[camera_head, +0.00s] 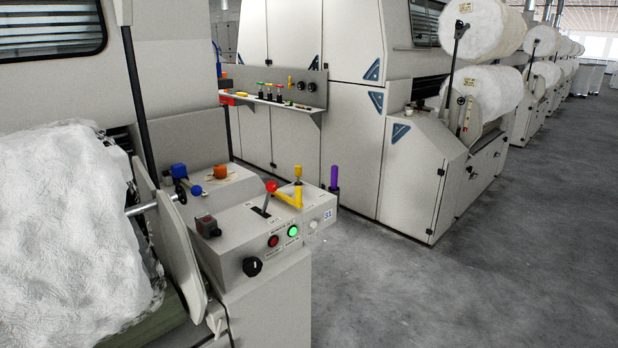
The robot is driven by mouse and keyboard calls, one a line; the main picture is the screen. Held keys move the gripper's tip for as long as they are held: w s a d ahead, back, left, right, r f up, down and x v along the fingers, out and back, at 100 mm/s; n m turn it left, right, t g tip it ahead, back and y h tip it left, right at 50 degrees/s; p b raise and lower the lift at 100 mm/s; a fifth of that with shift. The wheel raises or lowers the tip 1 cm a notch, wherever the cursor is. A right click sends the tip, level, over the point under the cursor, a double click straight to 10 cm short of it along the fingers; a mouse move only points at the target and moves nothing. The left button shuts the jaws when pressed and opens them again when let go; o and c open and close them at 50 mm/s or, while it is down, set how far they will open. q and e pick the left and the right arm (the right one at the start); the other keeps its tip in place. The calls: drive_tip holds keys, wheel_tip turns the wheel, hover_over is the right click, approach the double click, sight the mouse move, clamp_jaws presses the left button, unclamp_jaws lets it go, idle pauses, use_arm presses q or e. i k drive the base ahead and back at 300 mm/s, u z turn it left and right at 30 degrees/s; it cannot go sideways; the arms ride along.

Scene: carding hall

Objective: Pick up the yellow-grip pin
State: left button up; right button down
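Several small dark pins with coloured grips stand in a row on the wall shelf (240,101) at the back, left of centre. A small yellow piece (290,80) shows at the right of this row. I cannot tell for certain which of these is the yellow-grip pin. Neither of my grippers is in view.
A white fibre roll (70,230) fills the left. Grey floor (450,290) is clear at the right.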

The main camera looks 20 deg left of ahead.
sight(297, 168)
drive_tip(key=z, duration=0.5)
drive_tip(key=i, duration=1.95)
drive_tip(key=u, duration=1)
